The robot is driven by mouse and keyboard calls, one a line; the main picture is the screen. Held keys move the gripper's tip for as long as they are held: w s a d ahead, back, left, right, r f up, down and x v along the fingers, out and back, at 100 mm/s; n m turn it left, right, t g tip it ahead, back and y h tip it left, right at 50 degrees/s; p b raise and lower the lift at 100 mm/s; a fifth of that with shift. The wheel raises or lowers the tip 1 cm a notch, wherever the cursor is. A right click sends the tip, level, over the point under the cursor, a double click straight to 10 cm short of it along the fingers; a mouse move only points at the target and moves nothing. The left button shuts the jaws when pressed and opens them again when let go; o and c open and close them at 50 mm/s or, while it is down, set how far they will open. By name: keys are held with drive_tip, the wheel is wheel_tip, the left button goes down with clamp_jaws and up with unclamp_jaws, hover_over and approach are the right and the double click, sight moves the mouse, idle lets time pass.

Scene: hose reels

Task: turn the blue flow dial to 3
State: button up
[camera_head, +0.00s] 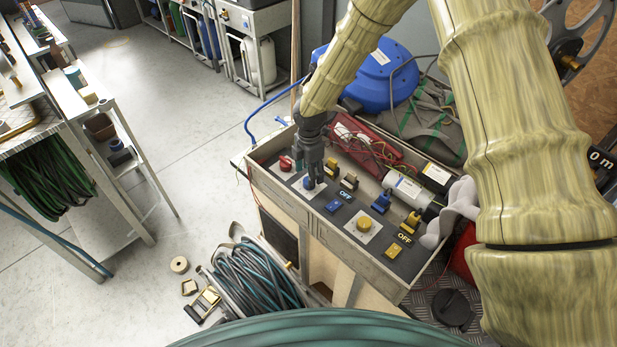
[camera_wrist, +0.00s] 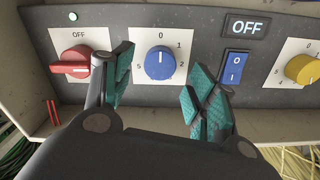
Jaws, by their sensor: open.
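The blue flow dial (camera_wrist: 159,63) sits on a white plate on the dark panel in the wrist view. I can read 0 above it, 1 and 2 on its right and 5 on its left; the lower numbers are not readable. Its light mark appears to point up toward 0. My gripper (camera_wrist: 160,85) is open, with its teal-padded fingers to the left and right below the dial, and nothing between them. In the head view my gripper (camera_head: 313,172) points down over the blue dial (camera_head: 308,184), partly covering it.
A red knob (camera_wrist: 72,62) marked OFF sits close left of the dial. A blue rocker switch (camera_wrist: 236,66) and a yellow knob (camera_wrist: 302,69) are to the right. The panel box (camera_head: 262,182) also holds wires and a red part (camera_head: 362,139) behind.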

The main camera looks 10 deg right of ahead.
drive_tip(key=shift+f+p, duration=0.35)
drive_tip(key=shift+f, duration=1.5)
drive_tip(key=shift+c, duration=0.5)
drive_tip(key=c, duration=0.9)
